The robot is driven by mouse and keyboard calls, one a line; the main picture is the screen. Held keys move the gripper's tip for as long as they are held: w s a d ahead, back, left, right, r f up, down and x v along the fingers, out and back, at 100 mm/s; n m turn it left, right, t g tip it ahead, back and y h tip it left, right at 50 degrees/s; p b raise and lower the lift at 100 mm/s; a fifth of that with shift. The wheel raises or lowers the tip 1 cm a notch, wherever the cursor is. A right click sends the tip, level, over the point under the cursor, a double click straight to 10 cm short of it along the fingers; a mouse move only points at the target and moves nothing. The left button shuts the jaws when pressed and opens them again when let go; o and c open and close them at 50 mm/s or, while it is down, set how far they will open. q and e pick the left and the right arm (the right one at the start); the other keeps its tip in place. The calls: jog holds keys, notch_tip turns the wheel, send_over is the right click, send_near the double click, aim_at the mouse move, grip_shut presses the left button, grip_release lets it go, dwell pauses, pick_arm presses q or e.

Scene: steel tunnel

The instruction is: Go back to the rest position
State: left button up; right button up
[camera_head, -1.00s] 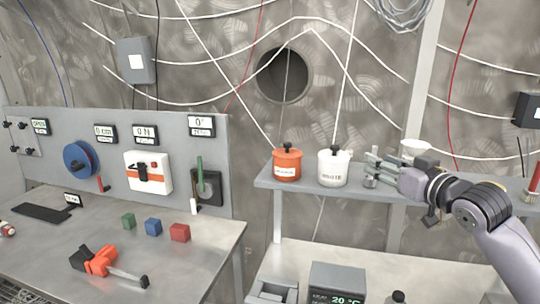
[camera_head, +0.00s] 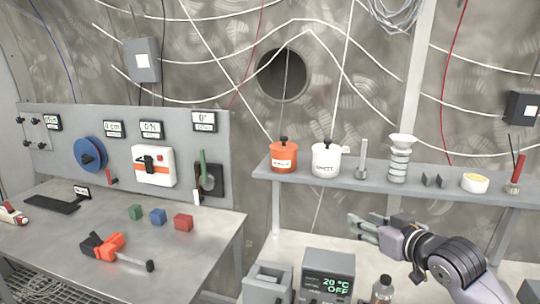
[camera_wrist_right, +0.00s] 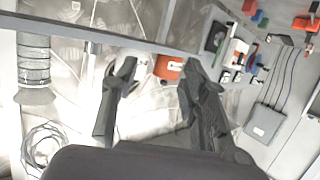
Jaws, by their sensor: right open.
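My right gripper (camera_head: 366,229) is open and empty. In the head view it is in front of and below the shelf (camera_head: 430,190), over the lower bench. In the right wrist view its two fingers (camera_wrist_right: 150,105) stand apart with nothing between them; the shelf edge runs across beyond them. The white jar (camera_head: 326,160) and the orange jar (camera_head: 284,157) stand on the shelf, apart from the gripper. The orange jar also shows in the wrist view (camera_wrist_right: 168,68) behind the fingers. My left gripper is not in view.
The shelf also bears a metal cylinder (camera_head: 361,160), a funnel stack (camera_head: 400,158) and a white bowl (camera_head: 474,183). Below stand a display device (camera_head: 328,278) and a bottle (camera_head: 383,290). At left, a table (camera_head: 195,245) holds small cubes and an orange tool (camera_head: 105,246).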

jog(key=s+a+f+g+h, duration=0.1)
jog(key=s+a+f+g, duration=0.15)
jog(key=s+f, duration=0.7)
jog(key=s+a+f+g+h, duration=0.1)
jog(key=s+a+f+g, duration=0.15)
jog(key=s+f, duration=0.75)
jog(key=s+d+f+m+g+h, duration=0.1)
jog(key=s+d+f+g, duration=0.15)
jog(key=s+f, duration=0.5)
jog(key=s+d+f+m+g+h, duration=0.1)
jog(key=s+f+g+h, duration=0.3)
jog(key=s, duration=0.7)
notch_tip(320, 180, down, 27)
jog(key=s+y, duration=0.1)
jog(key=y, duration=0.1)
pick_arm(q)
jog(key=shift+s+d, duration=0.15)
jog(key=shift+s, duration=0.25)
pick_arm(e)
jog(key=s+d+f+g, duration=0.1)
jog(key=s+d+f, duration=0.1)
jog(key=s+f, duration=1.4)
jog(key=shift+s+d, duration=0.3)
jog(key=shift+s, duration=0.2)
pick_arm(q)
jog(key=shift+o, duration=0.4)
pick_arm(e)
jog(key=shift+g, duration=0.25)
